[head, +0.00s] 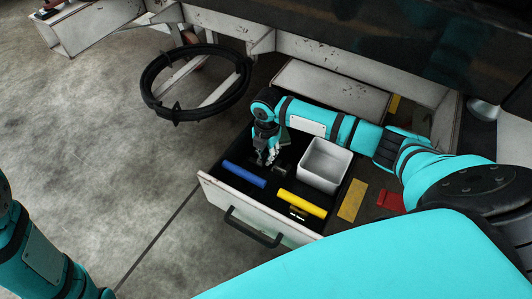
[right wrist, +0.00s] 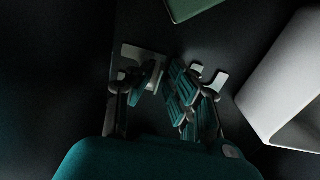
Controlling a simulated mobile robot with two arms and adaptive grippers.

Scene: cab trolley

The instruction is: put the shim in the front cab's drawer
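An open drawer (head: 213,190) with a white front and a dark handle stands pulled out below the white frame. My right gripper (head: 267,161) points down inside it, left of a white box. In the right wrist view its fingers (right wrist: 162,82) are apart, with a narrow gap and nothing clearly held between them. Pale flat shapes show at the fingertips; I cannot tell whether they are fingertips or an object. A small dark-grey piece (head: 280,171) lies beside the gripper. I cannot tell which piece is the shim. My left arm shows at the lower left; its gripper is out of view.
A black ring (head: 160,103) stands at the left.

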